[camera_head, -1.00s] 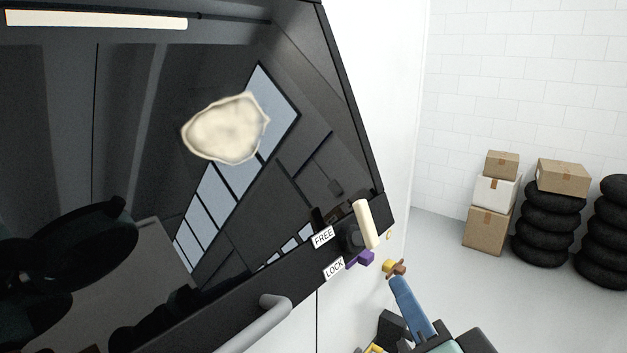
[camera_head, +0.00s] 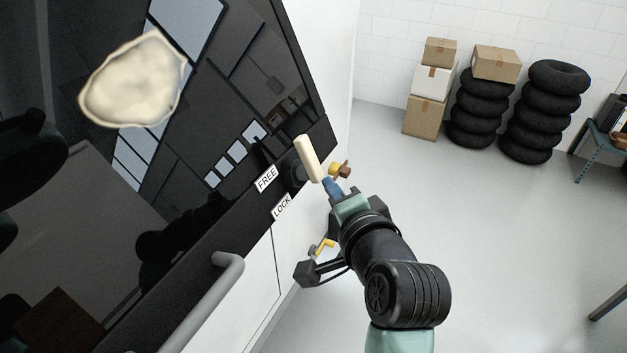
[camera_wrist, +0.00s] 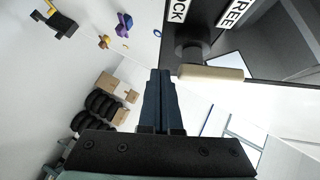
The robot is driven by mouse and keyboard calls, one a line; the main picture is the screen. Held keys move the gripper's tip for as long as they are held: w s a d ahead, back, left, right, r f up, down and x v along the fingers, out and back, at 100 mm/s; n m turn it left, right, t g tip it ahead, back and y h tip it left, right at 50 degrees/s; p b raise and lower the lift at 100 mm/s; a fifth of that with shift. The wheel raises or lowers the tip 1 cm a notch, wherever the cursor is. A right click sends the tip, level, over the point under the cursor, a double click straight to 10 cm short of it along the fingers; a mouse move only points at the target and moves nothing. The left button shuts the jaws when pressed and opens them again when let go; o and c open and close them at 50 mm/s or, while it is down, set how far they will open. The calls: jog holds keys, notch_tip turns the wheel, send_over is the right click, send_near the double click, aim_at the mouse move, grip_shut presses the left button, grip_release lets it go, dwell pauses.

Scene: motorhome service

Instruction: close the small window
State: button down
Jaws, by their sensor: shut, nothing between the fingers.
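The window is a dark glossy pane in a black frame (camera_head: 312,132) on a white wall. A cream handle (camera_head: 308,158) stands on a round black base at the frame's lower right corner, beside the labels FREE (camera_head: 266,179) and LOCK (camera_head: 282,207). The cream handle also shows in the wrist view (camera_wrist: 212,73). My gripper (camera_head: 331,188) is shut and empty, its blue fingers just below the handle's lower end. In the wrist view my gripper (camera_wrist: 159,74) has its tips close beside one end of the handle; I cannot tell if they touch.
A grey bar (camera_head: 205,300) sticks out at lower left. A yellow and brown fitting (camera_head: 340,170) is near the handle; a purple piece (camera_wrist: 124,25) shows in the wrist view. Boxes (camera_head: 425,117) and stacked tyres (camera_head: 530,125) stand at the back.

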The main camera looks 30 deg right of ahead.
jog(key=w, duration=0.1)
jog(key=a+f, duration=0.1)
jog(key=w+p, duration=0.1)
jog(key=shift+w+a+f, duration=0.25)
jog(key=shift+w+a, duration=0.1)
jog(key=shift+a, duration=0.05)
